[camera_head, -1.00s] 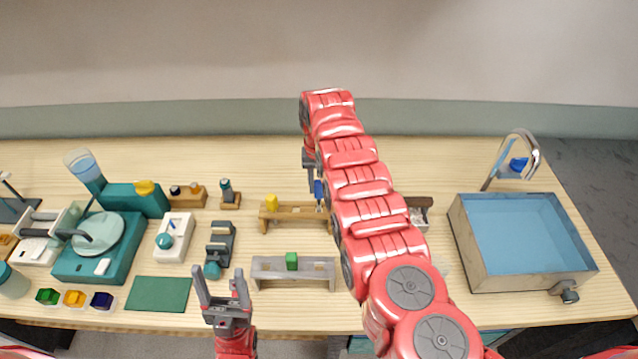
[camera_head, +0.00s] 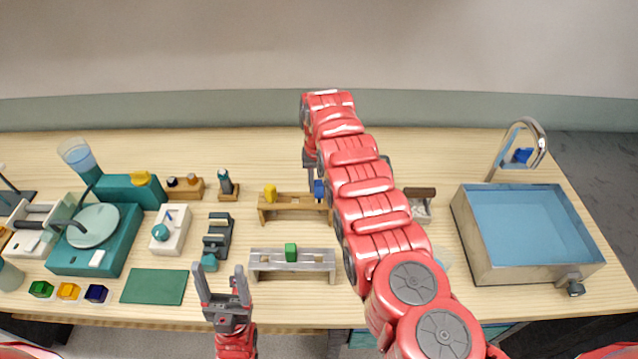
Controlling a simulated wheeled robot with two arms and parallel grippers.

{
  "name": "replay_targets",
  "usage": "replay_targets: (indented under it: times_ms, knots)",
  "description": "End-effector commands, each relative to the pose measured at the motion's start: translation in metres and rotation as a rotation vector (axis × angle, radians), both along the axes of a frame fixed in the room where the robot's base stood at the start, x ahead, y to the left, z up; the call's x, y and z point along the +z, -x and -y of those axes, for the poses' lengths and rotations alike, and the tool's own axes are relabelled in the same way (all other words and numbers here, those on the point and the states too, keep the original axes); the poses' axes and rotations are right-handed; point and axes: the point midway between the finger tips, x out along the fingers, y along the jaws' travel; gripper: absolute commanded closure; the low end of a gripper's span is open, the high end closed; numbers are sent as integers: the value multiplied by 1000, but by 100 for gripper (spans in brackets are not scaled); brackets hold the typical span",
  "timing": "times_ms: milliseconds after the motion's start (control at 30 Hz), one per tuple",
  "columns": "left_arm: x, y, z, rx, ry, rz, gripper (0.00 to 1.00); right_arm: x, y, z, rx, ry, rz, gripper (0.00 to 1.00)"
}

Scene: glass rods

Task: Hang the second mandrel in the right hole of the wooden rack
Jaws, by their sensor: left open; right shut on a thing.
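The wooden rack (camera_head: 292,207) stands near the middle of the table. A yellow-topped mandrel (camera_head: 270,192) sits at its left end. A blue-topped mandrel (camera_head: 319,188) is at its right end, just below my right gripper (camera_head: 312,174), which is shut on it. My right arm covers the rack's right edge and most of that gripper. I cannot tell whether the blue mandrel's rod is through the right hole or in front of it. My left gripper (camera_head: 220,270) is open and empty near the front of the table, left of the grey rack.
A grey rack (camera_head: 265,264) with a green-topped piece (camera_head: 291,252) stands in front of the wooden rack. A green mat (camera_head: 155,287) and a teal machine (camera_head: 120,255) are at left. A blue-lined sink (camera_head: 525,230) is at right. The back of the table is clear.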

Motion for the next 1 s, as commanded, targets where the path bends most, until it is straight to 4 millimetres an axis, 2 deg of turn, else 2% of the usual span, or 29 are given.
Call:
replay_targets:
  times_ms: [400,867,900,1000]
  knots:
    - [-14,0,0,0,0,0,32,-17,0,0,0,0,0,100]
    - [-13,0,0,0,0,0,32,-17,0,0,0,0,-1,100]
    - [-13,0,0,0,0,0,32,-17,0,0,0,0,-1,62]
    - [-13,0,0,0,0,0,32,-17,0,0,0,0,-1,44]
